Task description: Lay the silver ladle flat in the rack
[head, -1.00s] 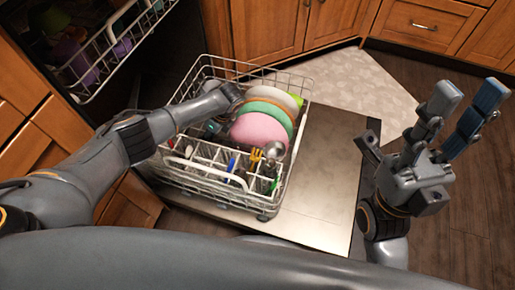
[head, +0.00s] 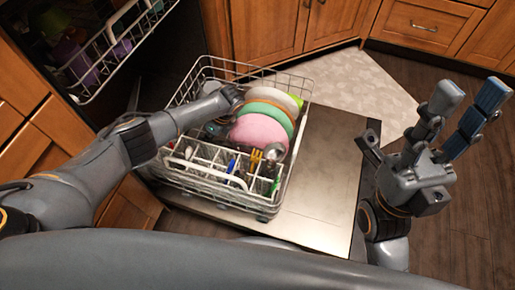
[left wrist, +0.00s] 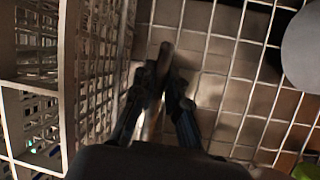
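A round silver piece (head: 274,152), which looks like the ladle's bowl, shows in front of the pink bowl in the head view; I cannot see how it joins a handle. My left gripper reaches down into the rack (head: 292,166), its fingers hidden there by hand and dishes. In the left wrist view the left gripper (left wrist: 163,82) points at the wire floor, fingers close together beside a slim strip; I cannot tell whether they clamp it. My right gripper (head: 420,122) is open and empty, right of the dishwasher door.
A pink bowl (head: 258,131) and several other dishes stand in the rack. A cutlery basket (head: 212,160) with a yellow fork (head: 255,160) is at its front. The open dishwasher door (head: 333,165) has bare metal right of the rack. An upper rack (head: 100,60) overhangs at left.

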